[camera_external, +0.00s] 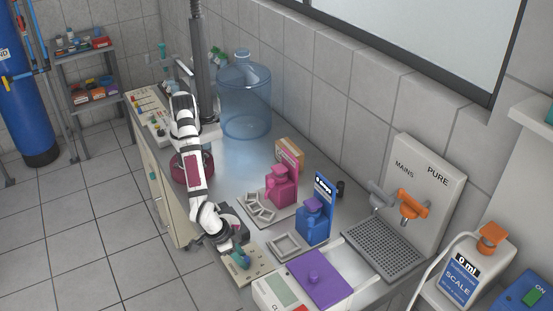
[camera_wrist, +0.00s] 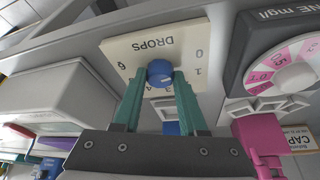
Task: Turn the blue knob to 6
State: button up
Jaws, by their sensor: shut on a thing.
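The blue knob (camera_wrist: 160,71) sits on a beige panel (camera_wrist: 124,44) marked "DROPS", with numbers around it. In the wrist view the panel appears upside down. A 0 and a 1 show at its right and a 6 at its left; a 4 shows partly near the fingers. My gripper (camera_wrist: 160,80) has its two teal fingers on either side of the knob and is shut on it. I cannot tell which number the knob points to. In the external view my gripper (camera_external: 241,259) is low over the panel (camera_external: 256,272) at the counter's front edge, mostly hiding the knob.
A grey device with a pink-and-white dial (camera_wrist: 297,76) stands close to the panel. A pink bottle (camera_external: 281,187), a blue bottle (camera_external: 313,222) and a purple-lidded box (camera_external: 320,278) stand to the right. A large clear blue jug (camera_external: 245,100) is at the back.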

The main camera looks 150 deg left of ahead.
jog(key=shift+m, duration=0.3)
grip_shut()
jog(key=shift+s+m+t, duration=0.1)
jog(key=shift+m+t, duration=0.4)
jog(key=shift+m, duration=0.4)
jog(key=m, duration=0.2)
jog(key=m+t+h, duration=0.1)
jog(key=m, duration=0.1)
jog(key=shift+s+a+m+h, duration=0.1)
jog(key=shift+a+m+h, duration=0.1)
jog(key=shift+m+h, duration=0.1)
jog(key=m+t+h, duration=0.1)
jog(key=m, duration=0.3)
jog(key=shift+a, duration=0.15)
jog(key=shift+m+h, duration=0.7)
jog(key=shift+m, duration=0.6)
jog(key=o, duration=1.1)
grip_release()
